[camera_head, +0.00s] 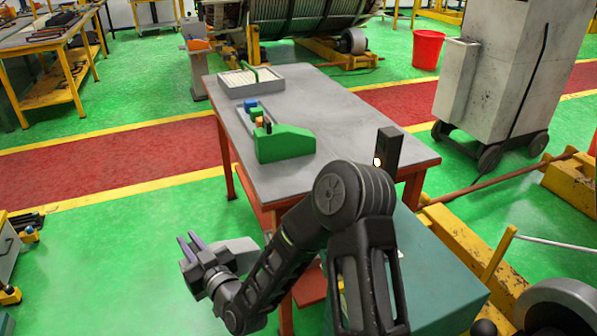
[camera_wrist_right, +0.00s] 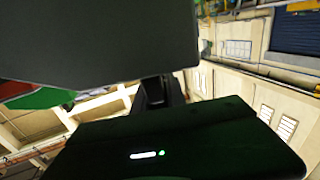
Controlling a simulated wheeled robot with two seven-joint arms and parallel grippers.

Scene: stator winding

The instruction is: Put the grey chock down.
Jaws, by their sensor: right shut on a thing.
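My right gripper (camera_head: 191,240) is left of the table's near end, out over the floor, at the end of my bent right arm. It is shut on the grey chock (camera_head: 236,254), a light grey block that shows partly behind the gripper and wrist. In the right wrist view a large dark grey face (camera_wrist_right: 95,40), apparently the chock, fills the upper left close to the camera. The fingers' contact with it is hidden. My left gripper is not in view.
The grey-topped table (camera_head: 345,115) bears a green wedge-shaped block (camera_head: 286,144), small coloured blocks (camera_head: 256,112), a pale tray (camera_head: 236,91) and an upright black device (camera_head: 387,148). Its right middle is clear. A teal box (camera_head: 440,277) stands near the arm. A grey cabinet (camera_head: 500,70) stands right.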

